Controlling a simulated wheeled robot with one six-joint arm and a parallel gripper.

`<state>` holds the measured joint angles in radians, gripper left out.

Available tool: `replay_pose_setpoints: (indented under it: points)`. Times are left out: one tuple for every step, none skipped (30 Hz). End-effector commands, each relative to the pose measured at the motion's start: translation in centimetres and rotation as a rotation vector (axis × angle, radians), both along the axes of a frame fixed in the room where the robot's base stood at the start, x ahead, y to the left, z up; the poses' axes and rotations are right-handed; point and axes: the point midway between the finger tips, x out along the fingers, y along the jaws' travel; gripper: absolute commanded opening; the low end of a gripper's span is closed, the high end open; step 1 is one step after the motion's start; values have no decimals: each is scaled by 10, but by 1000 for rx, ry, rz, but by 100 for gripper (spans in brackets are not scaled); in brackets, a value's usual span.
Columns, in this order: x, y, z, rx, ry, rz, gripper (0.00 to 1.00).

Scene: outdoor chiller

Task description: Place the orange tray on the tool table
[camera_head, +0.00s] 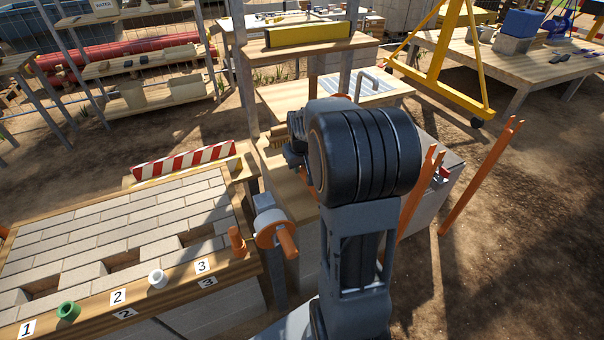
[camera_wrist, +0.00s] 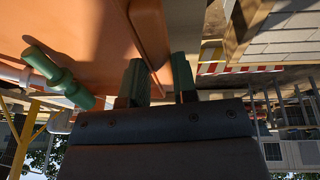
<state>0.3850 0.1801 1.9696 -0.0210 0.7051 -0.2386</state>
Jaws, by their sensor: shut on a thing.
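The orange tray (camera_wrist: 80,35) fills the upper left of the wrist view. My gripper (camera_wrist: 160,78) has its two green-tipped fingers on either side of the tray's rim and is shut on it. In the head view my arm hides the gripper and most or all of the tray. A wooden table (camera_head: 505,62) at the back right of the head view carries tools and a blue box (camera_head: 521,23); I cannot tell for certain that it is the tool table.
A brick-topped bench (camera_head: 130,225) with numbered labels stands at left, with a red-white striped barrier (camera_head: 184,162) at its back. A yellow frame (camera_head: 455,85) stands before the back right table. Orange posts (camera_head: 480,180) rise at right.

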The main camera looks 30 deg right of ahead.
Motion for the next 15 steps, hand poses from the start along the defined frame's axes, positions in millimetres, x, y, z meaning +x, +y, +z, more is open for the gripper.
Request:
replay_pose_setpoints:
  points:
    - [4,-4,-6,-1,0,0,0]
    - [6,-5,-9,-1,-1,0,0]
    - [9,-7,-12,-1,-2,0,0]
    - [10,-8,-14,-2,-2,0,0]
    - [11,-9,-15,-2,-2,0,0]
    - [12,-10,-17,-1,-2,0,0]
    - [13,-10,-18,-2,-2,0,0]
    - [13,-10,-18,-2,-2,0,0]
    - [14,-11,-19,-2,-2,0,0]
    - [14,-11,-19,-2,-3,0,0]
    - [15,-12,-20,-2,-3,0,0]
    - [16,-12,-22,-2,-3,0,0]
    - [17,-13,-23,-2,-3,-1,0]
    - [18,-14,-26,-2,-3,-1,0]
    - [18,-15,-30,-2,-1,0,0]
